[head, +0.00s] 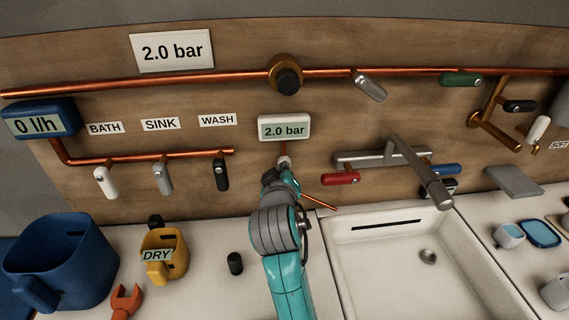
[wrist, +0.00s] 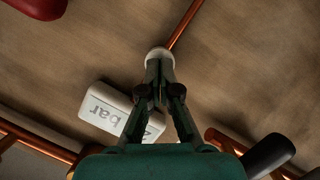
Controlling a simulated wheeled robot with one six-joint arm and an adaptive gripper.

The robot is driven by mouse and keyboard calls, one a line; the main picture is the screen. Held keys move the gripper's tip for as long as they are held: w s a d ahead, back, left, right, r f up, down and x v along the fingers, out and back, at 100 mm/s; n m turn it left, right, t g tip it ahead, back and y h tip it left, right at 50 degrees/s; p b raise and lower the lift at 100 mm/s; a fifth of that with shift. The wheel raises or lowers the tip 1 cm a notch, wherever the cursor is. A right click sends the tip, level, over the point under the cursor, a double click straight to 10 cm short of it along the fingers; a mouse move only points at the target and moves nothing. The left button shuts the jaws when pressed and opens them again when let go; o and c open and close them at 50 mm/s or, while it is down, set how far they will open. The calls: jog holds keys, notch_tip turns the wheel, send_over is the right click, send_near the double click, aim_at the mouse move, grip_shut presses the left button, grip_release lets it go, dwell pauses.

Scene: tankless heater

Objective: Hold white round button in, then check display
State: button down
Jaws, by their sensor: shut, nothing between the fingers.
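The white round button (wrist: 158,52) is at the tips of my shut, empty gripper (wrist: 160,72) in the wrist view. The fingertips overlap its near edge and seem to touch it; I cannot tell how far it is pushed in. In the head view my gripper (head: 284,168) points at the wall just below a small white display (head: 284,129) reading "2.0 bar", and the button is mostly hidden by the tips. The display also shows upside down, partly behind a finger, in the wrist view (wrist: 105,111).
A larger sign (head: 172,51) also reads "2.0 bar", and a blue meter (head: 40,121) reads "0 l/h". Copper pipes (head: 190,80) with valve handles run along the wall. A red handle (head: 340,178) and the sink tap (head: 420,172) are right of my gripper.

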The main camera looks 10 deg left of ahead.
jog(key=shift+s+d, duration=0.25)
jog(key=shift+s, duration=0.55)
jog(key=shift+s+d, duration=0.2)
jog(key=shift+s, duration=0.65)
jog(key=shift+s+d, duration=0.25)
jog(key=shift+s, duration=0.55)
